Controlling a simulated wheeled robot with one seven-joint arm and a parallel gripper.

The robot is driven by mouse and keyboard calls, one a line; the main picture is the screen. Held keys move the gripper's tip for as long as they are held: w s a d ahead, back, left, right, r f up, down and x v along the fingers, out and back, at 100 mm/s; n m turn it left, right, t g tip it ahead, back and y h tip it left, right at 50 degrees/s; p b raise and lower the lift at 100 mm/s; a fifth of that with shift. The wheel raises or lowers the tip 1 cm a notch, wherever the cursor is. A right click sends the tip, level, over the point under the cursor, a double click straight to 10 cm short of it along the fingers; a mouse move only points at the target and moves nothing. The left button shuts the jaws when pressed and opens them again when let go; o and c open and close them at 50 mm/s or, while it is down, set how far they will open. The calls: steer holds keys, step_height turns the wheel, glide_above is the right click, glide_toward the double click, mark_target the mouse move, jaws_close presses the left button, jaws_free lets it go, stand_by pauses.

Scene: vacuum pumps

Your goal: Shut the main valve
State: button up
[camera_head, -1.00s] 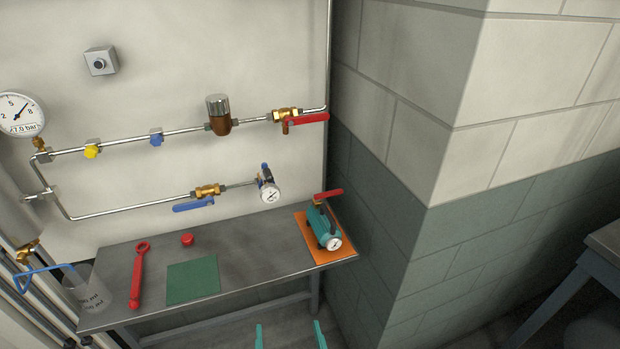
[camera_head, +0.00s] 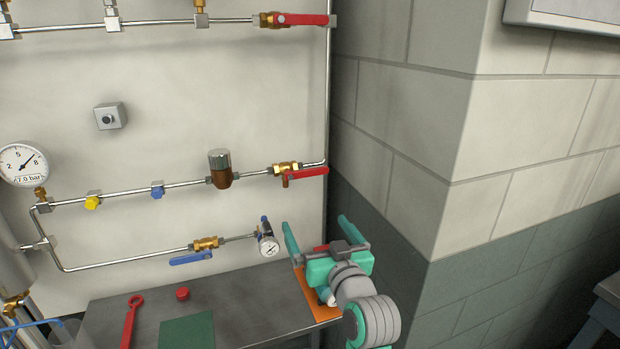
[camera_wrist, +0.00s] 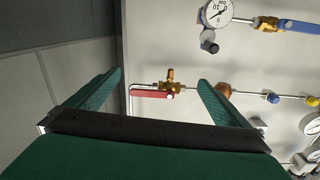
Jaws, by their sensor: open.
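A brass valve with a red lever (camera_head: 305,173) sits at the right end of the middle pipe, its lever lying roughly along the pipe to the right. It also shows in the wrist view (camera_wrist: 152,94), between my fingers and beyond them. Another red-lever valve (camera_head: 300,19) is on the top pipe, lever also along the pipe. No label shows which is the main valve. My gripper (camera_head: 315,222) is open and empty, pointing up at the wall, below the middle red lever and apart from it.
A blue-lever valve (camera_head: 195,257) and small gauge (camera_head: 268,246) are on the lower pipe. A brown-bottomed filter (camera_head: 220,170) sits left of the middle red valve. The wall corner (camera_head: 435,200) projects right of my gripper. The bench (camera_head: 250,300) is below.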

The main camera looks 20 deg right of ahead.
steer(key=n, duration=0.1)
glide_toward(308, 173)
steer(key=shift+y, duration=0.3)
steer(key=w, duration=0.8)
steer(key=shift+w, duration=0.3)
